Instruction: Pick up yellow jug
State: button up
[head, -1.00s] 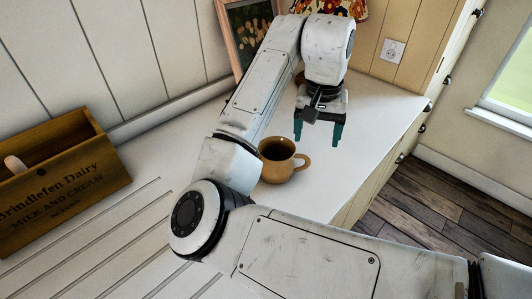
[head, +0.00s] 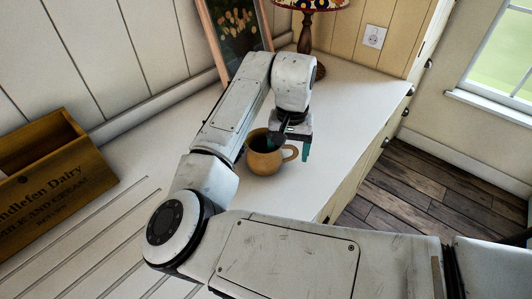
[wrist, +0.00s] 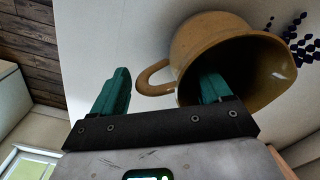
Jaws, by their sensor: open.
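The yellow jug (head: 262,163), ochre with one loop handle on its right side, stands upright on the white countertop in the head view. My gripper (head: 291,146) is low over its handle side, fingers pointing down. In the wrist view the jug (wrist: 210,35) shows its open mouth. My gripper (wrist: 165,82) is open there, with one teal finger outside the handle and the other at the mouth, seemingly inside the rim. The handle and near wall lie between the fingers. Whether either finger touches the jug I cannot tell.
A wooden dairy crate (head: 60,190) stands at the left. A framed picture (head: 236,32) and a lamp (head: 306,25) stand behind my arm. The white countertop (head: 360,100) is clear right of the jug, up to its edge above the drawers.

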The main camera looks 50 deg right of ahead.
jog(key=shift+f, duration=0.55)
grip_shut()
dwell(0.4)
